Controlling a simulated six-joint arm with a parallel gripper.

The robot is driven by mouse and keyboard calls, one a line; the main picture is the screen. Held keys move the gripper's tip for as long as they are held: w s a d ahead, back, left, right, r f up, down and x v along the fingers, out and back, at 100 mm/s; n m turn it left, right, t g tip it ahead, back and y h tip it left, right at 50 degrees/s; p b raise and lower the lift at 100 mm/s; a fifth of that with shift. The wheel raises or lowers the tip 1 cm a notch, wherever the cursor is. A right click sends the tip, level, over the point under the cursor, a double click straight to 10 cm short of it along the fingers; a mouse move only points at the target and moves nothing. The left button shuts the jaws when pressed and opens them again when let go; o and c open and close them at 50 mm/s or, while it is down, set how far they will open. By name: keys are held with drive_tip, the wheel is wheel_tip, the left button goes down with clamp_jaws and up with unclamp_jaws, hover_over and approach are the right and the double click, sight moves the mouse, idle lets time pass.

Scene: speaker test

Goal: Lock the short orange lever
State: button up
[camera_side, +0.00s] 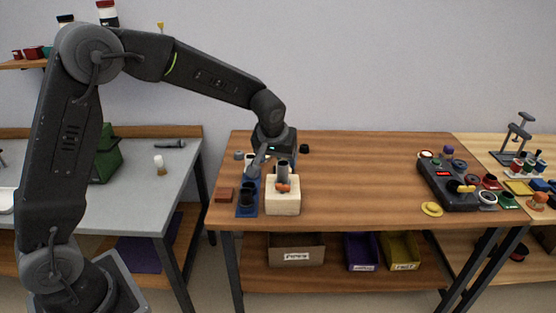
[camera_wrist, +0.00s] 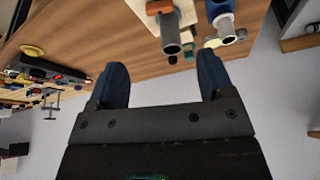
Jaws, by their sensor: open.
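The short orange lever (camera_side: 283,187) is on the front of a pale wooden block (camera_side: 283,203) near the left end of the wooden table. A grey cylinder (camera_side: 282,172) stands up from the block. In the wrist view, the block's orange-red part (camera_wrist: 159,7) shows at the top edge, with the grey cylinder's open end (camera_wrist: 172,47) below it. My gripper (camera_side: 275,152) is above and behind the block in the side view. Its two blue fingers (camera_wrist: 162,65) are wide apart and empty in the wrist view. The side view shows the fingertips poorly.
A blue stand (camera_side: 246,211) with dark and grey parts is left of the block, and a reddish-brown block (camera_side: 223,195) lies further left. A black control box (camera_side: 446,184) and a yellow disc (camera_side: 432,209) are at the right. The table's middle is clear.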

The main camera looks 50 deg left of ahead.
drive_tip(key=s+f+m+g+y, duration=0.2)
drive_tip(key=s+f+m+y, duration=0.1)
drive_tip(key=s+f+m, duration=0.3)
drive_tip(key=m+t+y, duration=0.4)
drive_tip(key=m+t, duration=1)
drive_tip(key=m, duration=1.6)
approach(282, 187)
drive_tip(key=x, duration=0.9)
drive_tip(key=shift+c, duration=0.2)
drive_tip(key=c, duration=0.9)
drive_tip(key=shift+o, duration=0.2)
